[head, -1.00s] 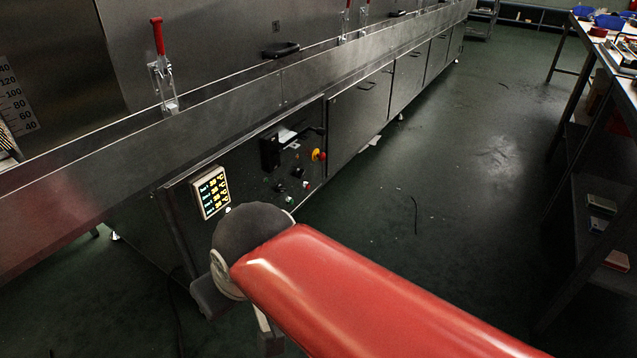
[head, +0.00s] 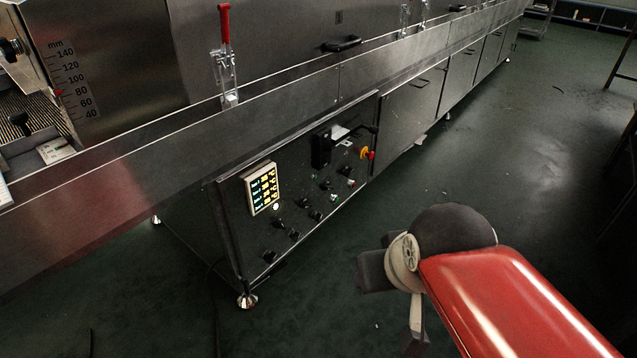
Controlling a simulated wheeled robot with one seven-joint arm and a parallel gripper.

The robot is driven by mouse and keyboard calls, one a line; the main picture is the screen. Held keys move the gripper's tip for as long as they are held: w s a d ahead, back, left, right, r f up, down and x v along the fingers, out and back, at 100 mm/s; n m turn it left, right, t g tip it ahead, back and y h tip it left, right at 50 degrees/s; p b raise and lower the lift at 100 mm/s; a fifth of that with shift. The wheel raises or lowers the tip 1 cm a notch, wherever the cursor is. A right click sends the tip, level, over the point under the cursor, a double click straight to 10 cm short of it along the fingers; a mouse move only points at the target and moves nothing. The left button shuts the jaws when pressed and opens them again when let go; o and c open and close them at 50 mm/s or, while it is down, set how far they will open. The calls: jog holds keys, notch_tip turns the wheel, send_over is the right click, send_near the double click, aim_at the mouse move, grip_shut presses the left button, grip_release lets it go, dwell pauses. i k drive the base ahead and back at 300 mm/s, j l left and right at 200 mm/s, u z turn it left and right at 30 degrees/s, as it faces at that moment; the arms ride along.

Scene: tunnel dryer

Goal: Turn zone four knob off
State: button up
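A dark control panel (head: 243,240) is set low in the side of the steel dryer, left of my arm. It carries several small black knobs in slanting rows, among them a lower-left knob (head: 269,256), a knob beside it (head: 293,234) and one higher up (head: 278,223). Their labels and pointer positions are too small to read, so I cannot tell which is zone four. A lit display (head: 263,188) shows several rows of readings above them. My gripper (head: 376,272) is at the end of my red arm, apart from the panel and to its right; its fingers are not clear.
A red-and-yellow emergency button (head: 367,153) and a black switch handle (head: 321,150) sit on the upper right of the panel. A steel rail (head: 140,150) juts out above it. A red-handled clamp (head: 225,60) stands above the rail. Green floor is clear in front.

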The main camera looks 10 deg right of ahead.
aim_at(346, 171)
jog(key=i+l+z, duration=0.35)
jog(key=i+l, duration=0.5)
